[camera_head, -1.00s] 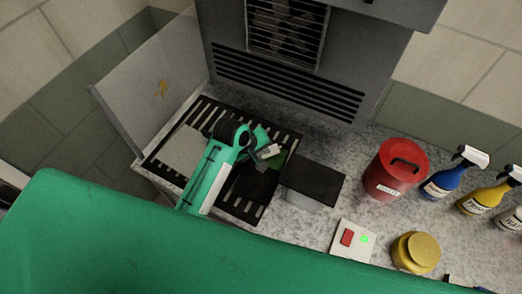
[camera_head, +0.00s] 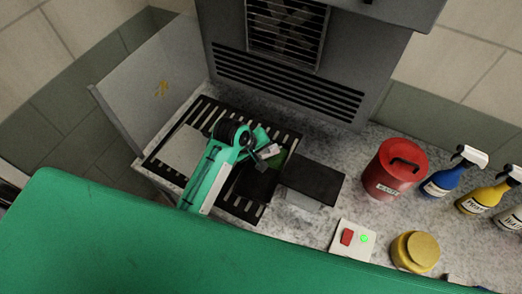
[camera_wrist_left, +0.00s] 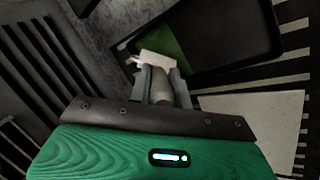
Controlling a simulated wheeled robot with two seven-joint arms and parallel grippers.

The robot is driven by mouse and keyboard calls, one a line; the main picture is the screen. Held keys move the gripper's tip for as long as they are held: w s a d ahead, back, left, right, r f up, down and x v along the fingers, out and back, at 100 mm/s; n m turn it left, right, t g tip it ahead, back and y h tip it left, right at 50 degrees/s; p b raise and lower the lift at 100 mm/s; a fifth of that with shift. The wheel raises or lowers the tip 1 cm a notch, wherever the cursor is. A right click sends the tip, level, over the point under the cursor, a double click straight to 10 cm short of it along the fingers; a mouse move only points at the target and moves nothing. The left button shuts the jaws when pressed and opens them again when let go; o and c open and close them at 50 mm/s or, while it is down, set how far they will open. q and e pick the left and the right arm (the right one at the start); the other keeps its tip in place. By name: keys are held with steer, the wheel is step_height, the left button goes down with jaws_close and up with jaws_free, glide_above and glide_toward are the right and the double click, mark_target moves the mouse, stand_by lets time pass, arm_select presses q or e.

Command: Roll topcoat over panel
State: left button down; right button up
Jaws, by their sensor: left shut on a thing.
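My left gripper (camera_head: 262,156) is shut on the handle of a small roller. The roller's white head (camera_wrist_left: 158,60) shows past the fingers in the left wrist view. It lies over or against a green patch (camera_wrist_left: 168,38) at one end of a dark, rimmed rectangular piece (camera_wrist_left: 225,38); I cannot tell whether it touches. In the head view, the green patch (camera_head: 280,157) is partly hidden by the gripper. A pale flat panel (camera_head: 181,150) lies to the left on the slotted black rack, partly behind my arm. My right gripper is out of view.
Further right are a red can (camera_head: 394,170), a yellow round container (camera_head: 415,252), a switch box (camera_head: 353,240) and spray bottles (camera_head: 444,175). A grey vented cabinet (camera_head: 290,75) stands behind; an upright pale sheet (camera_head: 150,80) borders the left.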

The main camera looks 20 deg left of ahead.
arm_select(q)
steer(key=shift+w+r, duration=0.1)
steer(key=shift+r, duration=3.35)
